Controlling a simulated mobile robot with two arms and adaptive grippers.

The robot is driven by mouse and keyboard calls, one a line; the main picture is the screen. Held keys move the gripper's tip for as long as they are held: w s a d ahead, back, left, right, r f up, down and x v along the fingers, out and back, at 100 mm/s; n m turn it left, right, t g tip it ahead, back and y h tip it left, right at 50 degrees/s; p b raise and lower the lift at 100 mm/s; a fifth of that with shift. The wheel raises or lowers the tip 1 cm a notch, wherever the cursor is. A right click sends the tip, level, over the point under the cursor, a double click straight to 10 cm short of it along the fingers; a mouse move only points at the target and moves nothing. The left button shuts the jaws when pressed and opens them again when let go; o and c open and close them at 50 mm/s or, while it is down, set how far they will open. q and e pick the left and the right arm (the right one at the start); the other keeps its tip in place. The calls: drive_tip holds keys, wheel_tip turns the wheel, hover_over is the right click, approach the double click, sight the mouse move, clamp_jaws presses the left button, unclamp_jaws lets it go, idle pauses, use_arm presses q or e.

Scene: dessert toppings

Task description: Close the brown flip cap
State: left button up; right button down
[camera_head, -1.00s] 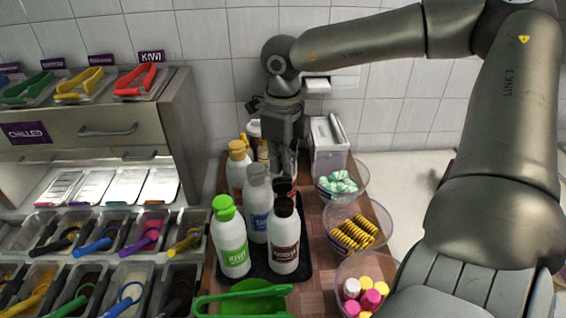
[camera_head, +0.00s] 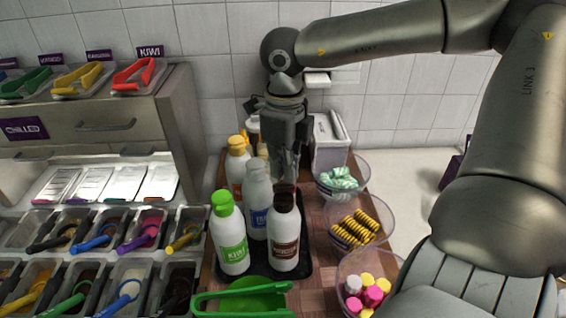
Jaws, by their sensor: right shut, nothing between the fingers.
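The brown cap (camera_head: 284,202) sits on a white upright bottle with a brown label (camera_head: 284,243), at the front right of the bottle group. My right gripper (camera_head: 286,177) is shut and empty, pointing down just behind and above the brown cap. Its fingertips are close to the cap's top and partly hidden, so I cannot tell whether they touch it. I cannot clearly tell whether the lid is up or down. My left gripper is not in view.
A green-capped bottle (camera_head: 228,240), a white-capped bottle (camera_head: 259,205) and an orange-capped bottle (camera_head: 238,165) stand close by on a black tray (camera_head: 303,262). Clear bowls of sweets (camera_head: 358,212) line the right side.

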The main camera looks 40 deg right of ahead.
drive_tip(key=shift+s+a+f+b, duration=0.1)
drive_tip(key=shift+s+a+b, duration=0.35)
drive_tip(key=shift+s+a, duration=0.25)
drive_tip(key=shift+s+f+b, duration=0.15)
drive_tip(key=shift+f+b, duration=0.45)
drive_tip(key=shift+b, duration=0.15)
drive_tip(key=shift+r+p, duration=2.45)
drive_tip(key=shift+r, duration=1.7)
